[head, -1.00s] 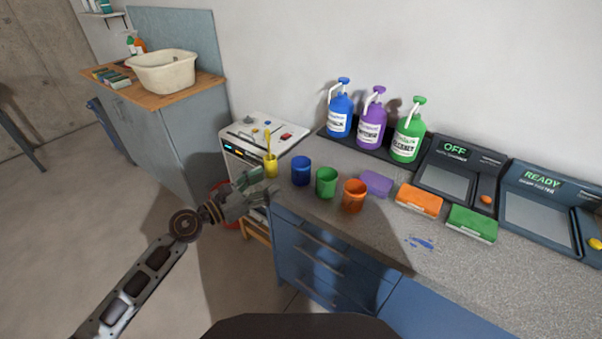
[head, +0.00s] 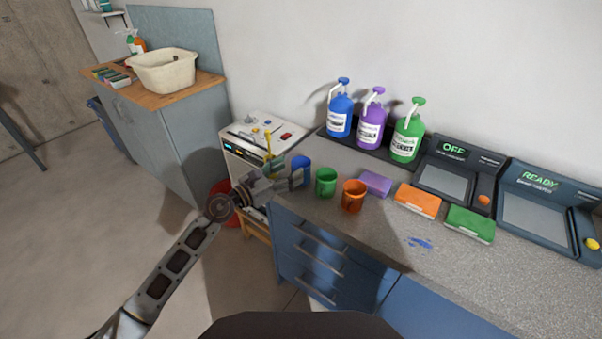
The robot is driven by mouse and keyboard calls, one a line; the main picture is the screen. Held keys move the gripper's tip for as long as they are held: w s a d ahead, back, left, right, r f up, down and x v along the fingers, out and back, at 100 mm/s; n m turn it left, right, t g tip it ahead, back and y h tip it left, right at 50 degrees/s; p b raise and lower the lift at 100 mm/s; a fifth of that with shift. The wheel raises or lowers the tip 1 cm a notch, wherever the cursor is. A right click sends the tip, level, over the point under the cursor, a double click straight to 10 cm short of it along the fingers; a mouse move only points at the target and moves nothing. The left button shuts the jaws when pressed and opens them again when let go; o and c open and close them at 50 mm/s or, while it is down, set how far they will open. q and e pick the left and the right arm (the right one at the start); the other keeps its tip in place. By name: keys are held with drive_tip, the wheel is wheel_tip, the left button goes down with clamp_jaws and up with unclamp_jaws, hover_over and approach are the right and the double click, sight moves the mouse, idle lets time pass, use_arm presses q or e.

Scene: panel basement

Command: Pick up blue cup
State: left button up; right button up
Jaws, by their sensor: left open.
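The blue cup (head: 302,165) stands upright at the left end of the grey counter (head: 370,229). It is partly hidden by my left gripper (head: 287,173). My left gripper is open, with its fingers at the near left side of the cup. I cannot tell whether a finger touches it. My right gripper is not in view.
A green cup (head: 326,182) and an orange cup (head: 353,196) stand close to the right. Purple (head: 375,183), orange (head: 418,199) and green (head: 470,223) blocks lie farther right. Pump bottles (head: 371,120) stand behind.

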sight(301, 162)
use_arm(q)
drive_tip(key=shift+w+d, duration=0.1)
drive_tip(key=shift+d, duration=0.05)
drive_tip(key=shift+x, duration=2.45)
drive_tip(key=shift+d, duration=0.1)
drive_tip(key=c, duration=0.8)
drive_tip(key=shift+r, duration=0.3)
drive_tip(key=shift+c, duration=0.2)
